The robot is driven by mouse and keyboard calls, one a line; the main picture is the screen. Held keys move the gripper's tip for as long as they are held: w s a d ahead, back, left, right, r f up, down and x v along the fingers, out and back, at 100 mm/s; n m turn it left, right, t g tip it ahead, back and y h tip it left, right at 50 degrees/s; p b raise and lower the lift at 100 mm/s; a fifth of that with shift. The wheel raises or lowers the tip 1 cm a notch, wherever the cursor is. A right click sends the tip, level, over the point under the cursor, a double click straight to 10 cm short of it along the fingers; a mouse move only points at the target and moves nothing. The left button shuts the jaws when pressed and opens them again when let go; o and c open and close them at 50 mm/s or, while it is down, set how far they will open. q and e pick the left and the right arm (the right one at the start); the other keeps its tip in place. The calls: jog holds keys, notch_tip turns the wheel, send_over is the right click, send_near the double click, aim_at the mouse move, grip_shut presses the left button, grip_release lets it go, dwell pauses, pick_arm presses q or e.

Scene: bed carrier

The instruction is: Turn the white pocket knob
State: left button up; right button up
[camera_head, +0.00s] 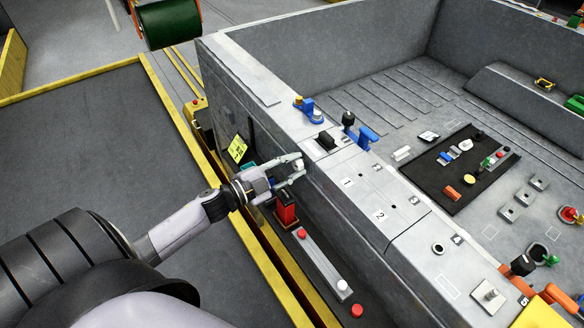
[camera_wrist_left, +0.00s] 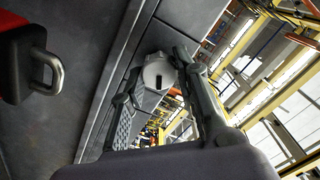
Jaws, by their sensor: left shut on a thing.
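The white pocket knob (camera_head: 299,165) is a small round light piece on the side wall of the grey carrier. In the left wrist view, the knob (camera_wrist_left: 158,72) has a pale round face with a dark slot and sits between my fingertips. My left gripper (camera_head: 296,172) reaches in from the left and is shut on the knob; its fingers (camera_wrist_left: 153,76) lie on either side. The fingers partly cover the knob in the head view. My right gripper is not in view.
Below the gripper are a red block (camera_head: 287,214) and a grey bar (camera_head: 322,263) with red and white knobs. A yellow note (camera_head: 237,149) is on the wall to the left. The numbered ledge (camera_head: 362,195) runs above. The dark floor at left is clear.

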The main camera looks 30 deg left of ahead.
pick_arm(q)
jog(key=m, duration=0.2)
jog(key=m+b, duration=0.1)
jog(key=m, duration=0.1)
jog(key=shift+f+m+b, duration=0.2)
jog(key=shift+m+b, duration=0.1)
jog(key=shift+m, duration=0.1)
jog(key=m+b, duration=0.2)
jog(key=m, duration=0.2)
jog(key=shift+m, duration=0.4)
jog(key=shift+d, duration=0.1)
jog(key=o, duration=1.2)
jog(key=shift+c, duration=0.2)
jog(key=v, duration=1.2)
